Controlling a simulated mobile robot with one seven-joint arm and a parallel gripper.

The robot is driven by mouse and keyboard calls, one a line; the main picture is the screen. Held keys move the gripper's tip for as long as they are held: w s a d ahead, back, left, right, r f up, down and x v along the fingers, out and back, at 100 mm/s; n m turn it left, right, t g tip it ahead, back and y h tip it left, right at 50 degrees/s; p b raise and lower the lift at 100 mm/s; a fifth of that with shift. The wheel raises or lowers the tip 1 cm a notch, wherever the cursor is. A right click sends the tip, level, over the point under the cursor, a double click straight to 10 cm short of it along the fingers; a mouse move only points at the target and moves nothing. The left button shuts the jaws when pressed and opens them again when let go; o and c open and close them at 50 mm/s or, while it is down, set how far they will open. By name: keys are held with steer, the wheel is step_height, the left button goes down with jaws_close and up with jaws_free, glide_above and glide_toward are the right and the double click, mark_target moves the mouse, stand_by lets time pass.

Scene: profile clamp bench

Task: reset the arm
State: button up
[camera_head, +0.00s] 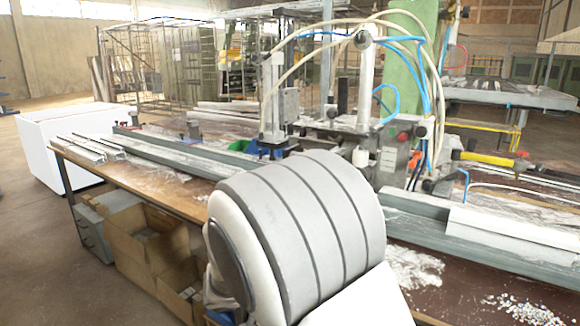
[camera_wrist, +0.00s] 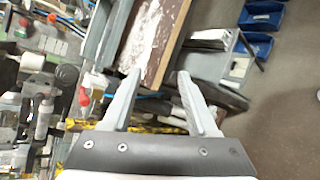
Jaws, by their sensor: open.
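My gripper (camera_wrist: 158,82) shows in the wrist view with its two pale fingers spread apart and nothing between them. Behind the gap between the fingers is the edge of a brown bench top (camera_wrist: 160,60) with white debris on it. In the head view a large ribbed grey and white part of my own arm fills the middle foreground and hides part of the bench. My gripper does not show in the head view.
The workbench (camera_head: 185,200) carries long metal profiles (camera_head: 175,155) and a clamp machine (camera_head: 365,125) with hoses. Cardboard boxes (camera_head: 145,240) stand under it. A white box (camera_head: 60,150) stands at the left. Blue bins (camera_wrist: 262,15) show in the wrist view. Open floor lies at the left.

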steer(key=s+d+r+m+y, duration=0.2)
steer(key=s+r+m+y, duration=0.15)
steer(key=s, duration=0.35)
steer(key=s+d+r+m+g+y, duration=0.1)
steer(key=s+d+r+m+y, duration=0.25)
steer(key=s, duration=0.45)
steer(key=s+d+r+m+y, duration=0.25)
steer(key=s+m+y, duration=0.2)
steer(key=s, duration=0.25)
step_height(320, 180, up, 17)
steer(key=p, duration=1.6)
steer(key=shift+s+a+f, duration=0.15)
steer(key=shift+a+f, duration=0.05)
steer(key=shift+a, duration=0.2)
steer(key=shift+d+m, duration=0.1)
steer(key=shift+m, duration=0.15)
